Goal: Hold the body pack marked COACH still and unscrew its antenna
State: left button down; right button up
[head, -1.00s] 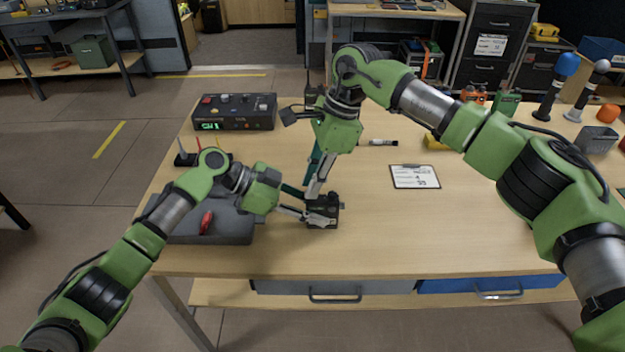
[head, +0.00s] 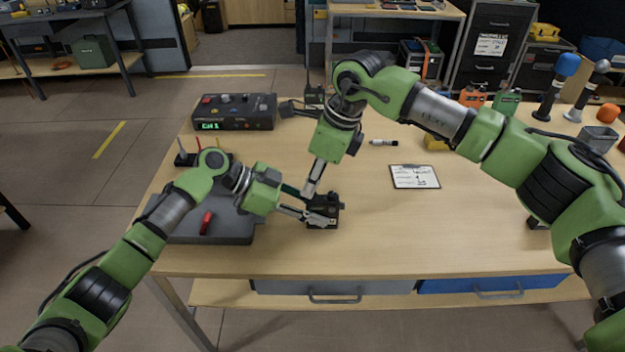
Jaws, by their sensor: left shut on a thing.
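A small black body pack (head: 332,204) is on the table near the front middle; I cannot read its marking. My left gripper (head: 318,217) is shut on it from the left, low at the table. My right gripper (head: 310,194) comes down from above, with its fingertips just above the pack's upper left side. Its fingers hide that spot, so I cannot make out the antenna or whether the fingers are closed on it.
A grey tray (head: 185,232) with a red tool (head: 206,222) lies left of the pack. A control box (head: 235,111) stands at the back left. A clipboard (head: 414,176) and a marker (head: 383,142) lie right. The table's front right is clear.

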jog(key=shift+m+t, duration=0.3)
jog(key=shift+m, duration=0.8)
jog(key=m, duration=0.3)
jog(key=shift+t+h, duration=0.4)
jog(key=shift+m, duration=0.5)
jog(key=m+h, duration=0.1)
jog(key=m, duration=0.3)
jog(key=shift+t, duration=0.4)
grip_shut()
